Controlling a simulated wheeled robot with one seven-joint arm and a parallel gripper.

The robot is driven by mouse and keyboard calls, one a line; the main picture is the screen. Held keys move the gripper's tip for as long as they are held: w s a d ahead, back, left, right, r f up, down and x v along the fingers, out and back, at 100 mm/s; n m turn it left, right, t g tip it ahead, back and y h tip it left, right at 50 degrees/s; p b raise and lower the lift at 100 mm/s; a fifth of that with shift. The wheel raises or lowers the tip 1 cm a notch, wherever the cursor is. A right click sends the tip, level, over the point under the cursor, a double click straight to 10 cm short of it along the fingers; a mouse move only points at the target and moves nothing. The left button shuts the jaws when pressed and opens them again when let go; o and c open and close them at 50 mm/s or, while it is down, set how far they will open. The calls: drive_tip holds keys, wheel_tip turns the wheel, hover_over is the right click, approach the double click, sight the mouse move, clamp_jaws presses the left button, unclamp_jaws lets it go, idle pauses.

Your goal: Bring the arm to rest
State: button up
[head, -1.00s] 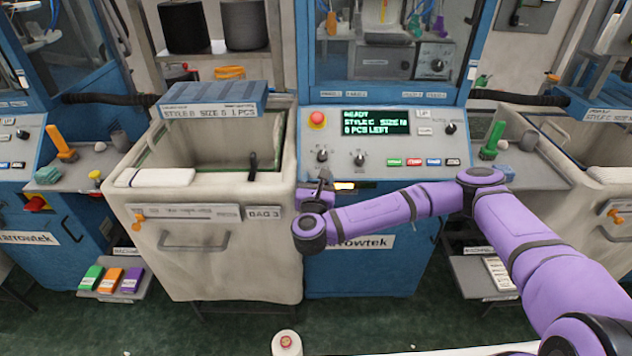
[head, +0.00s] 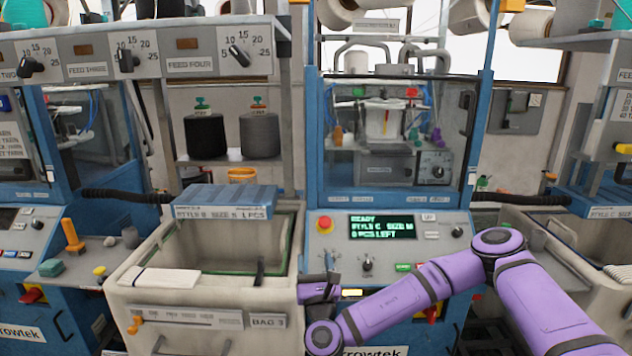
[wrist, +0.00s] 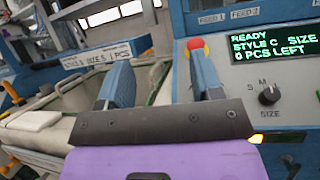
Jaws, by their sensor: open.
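My purple arm reaches in from the right in the head view. My gripper (head: 328,282) is in front of the lower left of the middle machine's control panel (head: 385,240), just right of the bag bin (head: 190,305). In the wrist view my gripper (wrist: 160,85) shows two blue fingers standing apart with nothing between them. The panel's screen (wrist: 275,42) reads READY, STYLE C, 0 PCS LEFT. Whether the gripper touches the panel cannot be told.
A red button (head: 324,225) and black knobs (head: 366,264) are close to my gripper. A blue lid (head: 225,201) lies across the back of the bin. Dials (head: 238,55) and yarn cones (head: 260,134) are higher up. Side machines flank both sides.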

drive_tip(key=s+a+r+n+g+y, duration=0.2)
drive_tip(key=s+r+n+g+y, duration=0.3)
drive_tip(key=n+y, duration=0.5)
drive_tip(key=s+a+r+n+g+y, duration=0.2)
drive_tip(key=s+r+n+g+y, duration=0.2)
drive_tip(key=r+n+g+y, duration=0.55)
drive_tip(key=s+d+n+g+h, duration=0.2)
drive_tip(key=s+n+g+h, duration=0.2)
drive_tip(key=s+n+g, duration=1.05)
drive_tip(key=s+d+r+t+h, duration=0.3)
drive_tip(key=d+h, duration=0.3)
drive_tip(key=d, duration=0.5)
drive_tip(key=s+d+r+t+h, duration=0.3)
drive_tip(key=d+r+t+h, duration=0.1)
drive_tip(key=d, duration=0.6)
drive_tip(key=s+d+r+n+t+h, duration=0.1)
drive_tip(key=s+d+r+t+h, duration=0.3)
drive_tip(key=d+h, duration=0.4)
drive_tip(key=d, duration=0.3)
drive_tip(key=shift+d+r, duration=0.3)
drive_tip(key=shift+r, duration=0.1)
drive_tip(key=shift+d, duration=0.1)
